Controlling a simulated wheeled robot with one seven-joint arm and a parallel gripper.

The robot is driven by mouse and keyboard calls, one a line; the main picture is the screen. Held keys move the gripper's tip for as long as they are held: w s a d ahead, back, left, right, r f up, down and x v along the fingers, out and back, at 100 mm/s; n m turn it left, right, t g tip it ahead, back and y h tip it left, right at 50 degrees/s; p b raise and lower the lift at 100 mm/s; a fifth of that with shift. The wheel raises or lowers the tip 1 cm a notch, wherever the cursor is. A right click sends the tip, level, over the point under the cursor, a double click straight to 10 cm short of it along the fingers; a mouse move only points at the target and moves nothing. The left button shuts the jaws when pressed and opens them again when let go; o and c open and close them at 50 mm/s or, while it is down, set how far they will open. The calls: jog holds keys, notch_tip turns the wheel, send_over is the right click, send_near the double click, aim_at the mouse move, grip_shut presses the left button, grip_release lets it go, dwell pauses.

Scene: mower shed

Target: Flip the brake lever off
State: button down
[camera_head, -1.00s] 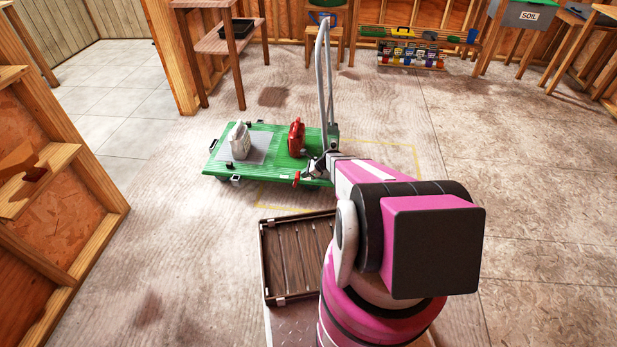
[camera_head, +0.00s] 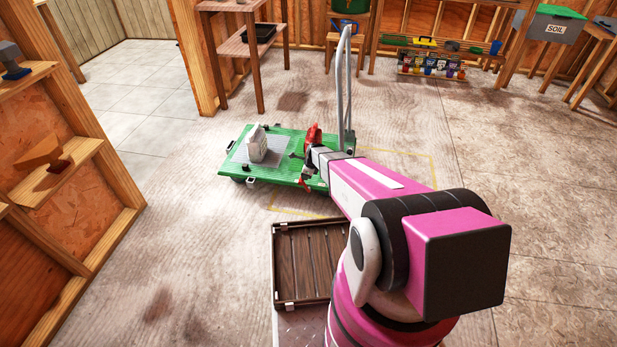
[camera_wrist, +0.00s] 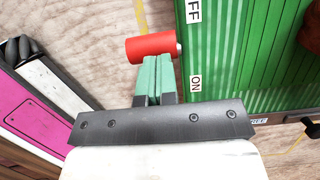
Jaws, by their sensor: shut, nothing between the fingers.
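My gripper (camera_wrist: 152,62) is shut and empty. Its pale green fingertips are right at the lower side of the red handle; I cannot tell whether they touch. In the head view the red lever (camera_head: 305,181) is at the near edge of the green cart (camera_head: 237,160), just below the end of my arm.
A white container (camera_head: 257,145) and a red fuel can (camera_head: 312,134) stand on the cart, the can partly hidden by my arm. The cart's grey push handle (camera_head: 344,90) rises at its right. Wooden shelving (camera_head: 70,190) stands at left. The floor right of the cart is clear.

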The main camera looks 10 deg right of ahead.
jog(key=shift+w+a+f, duration=0.1)
jog(key=shift+w+a, duration=0.15)
jog(key=shift+a, duration=0.4)
jog(key=v, duration=1.3)
dwell(0.5)
jog(key=s+d+r+n+h, duration=0.1)
jog(key=s+d+r+n, duration=0.1)
jog(key=s+r+n, duration=0.8)
jog(key=s+d+r+n+g+h, duration=0.1)
jog(key=s+d+r+n+h, duration=0.1)
jog(key=s+r+n, duration=0.8)
jog(key=s+d+n, duration=0.1)
jog(key=s, duration=0.4)
jog(key=shift+d+n, duration=0.25)
jog(key=shift+n, duration=0.05)
